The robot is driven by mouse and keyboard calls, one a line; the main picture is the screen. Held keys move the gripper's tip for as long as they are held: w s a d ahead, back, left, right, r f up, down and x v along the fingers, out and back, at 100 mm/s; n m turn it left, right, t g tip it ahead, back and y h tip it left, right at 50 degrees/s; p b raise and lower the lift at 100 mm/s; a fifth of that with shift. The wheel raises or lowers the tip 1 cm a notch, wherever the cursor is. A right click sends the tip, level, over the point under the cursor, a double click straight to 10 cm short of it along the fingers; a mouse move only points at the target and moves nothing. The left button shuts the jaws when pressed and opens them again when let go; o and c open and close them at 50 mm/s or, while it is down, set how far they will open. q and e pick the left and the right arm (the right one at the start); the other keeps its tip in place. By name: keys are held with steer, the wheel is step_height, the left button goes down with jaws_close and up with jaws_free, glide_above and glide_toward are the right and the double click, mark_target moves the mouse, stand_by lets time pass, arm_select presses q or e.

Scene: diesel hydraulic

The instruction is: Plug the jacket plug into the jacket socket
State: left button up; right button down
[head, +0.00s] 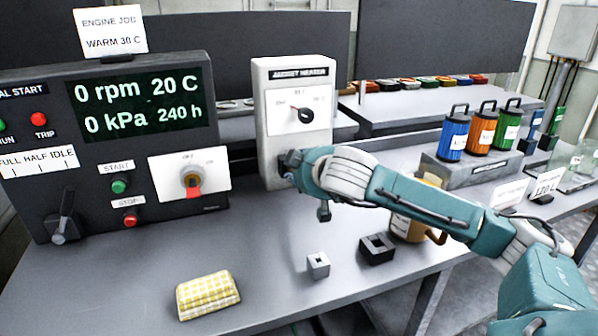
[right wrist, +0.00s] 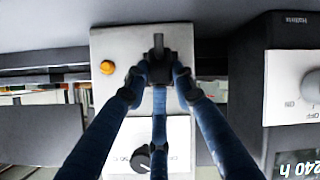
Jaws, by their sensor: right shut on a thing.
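The jacket heater box (head: 262,150) is a pale upright case with a black dial (head: 306,115) on its front; its front also shows in the right wrist view (right wrist: 120,110). My right gripper (head: 289,163) is at the lower front of this box. In the right wrist view my right gripper (right wrist: 157,76) has its blue fingers closed around a dark plug (right wrist: 158,48). The plug lies in front of the box face. The fingers and plug cover the jacket socket, so I cannot tell whether the plug is in it. My left gripper is not in view.
A dark engine panel (head: 130,145) stands left of the box. A yellow checked cloth (head: 207,294), a small pale block (head: 318,265) and a dark block with a square opening (head: 377,248) lie on the grey bench (head: 120,290). Coloured canisters (head: 455,135) stand at right.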

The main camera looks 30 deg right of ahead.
steer(key=shift+w, duration=0.2)
steer(key=c, duration=1.2)
jaws_free()
steer(key=shift+o, duration=0.2)
steer(key=shift+s, duration=0.1)
steer(key=v, duration=1.2)
